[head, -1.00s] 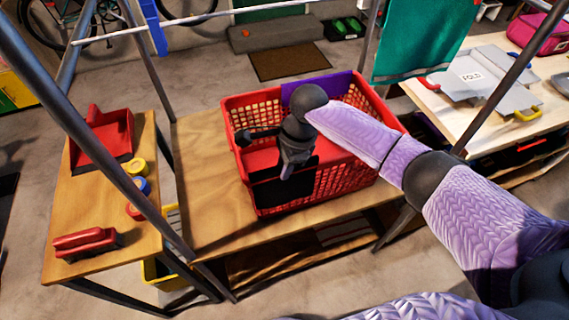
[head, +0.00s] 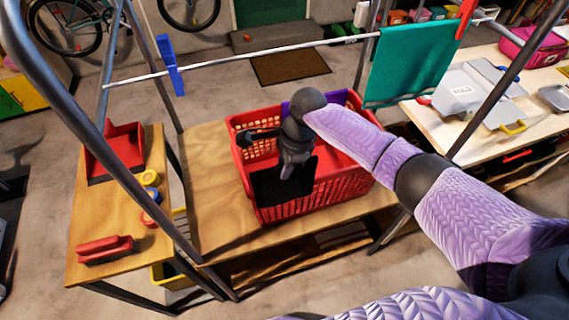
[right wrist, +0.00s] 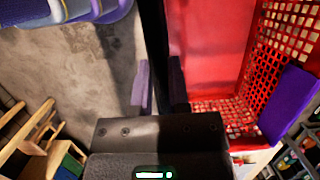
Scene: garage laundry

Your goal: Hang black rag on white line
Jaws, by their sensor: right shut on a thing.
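The black rag (head: 268,188) hangs flat in front of the near part of the red basket in the head view. My right gripper (head: 290,170) is shut on its upper part. In the right wrist view the rag (right wrist: 154,35) shows edge-on as a dark strip between the fingers (right wrist: 158,95). The white line (head: 270,52) runs across the frame beyond and above the basket. A teal cloth (head: 410,62) hangs on its right part, with a red clip (head: 466,18) near it. A blue clip (head: 168,66) sits on the line's left part. My left gripper is out of view.
The red basket (head: 345,187) stands on a wooden bench (head: 215,215) and holds red and purple cloth. Grey frame posts (head: 135,165) cross the view. The line's middle is bare.

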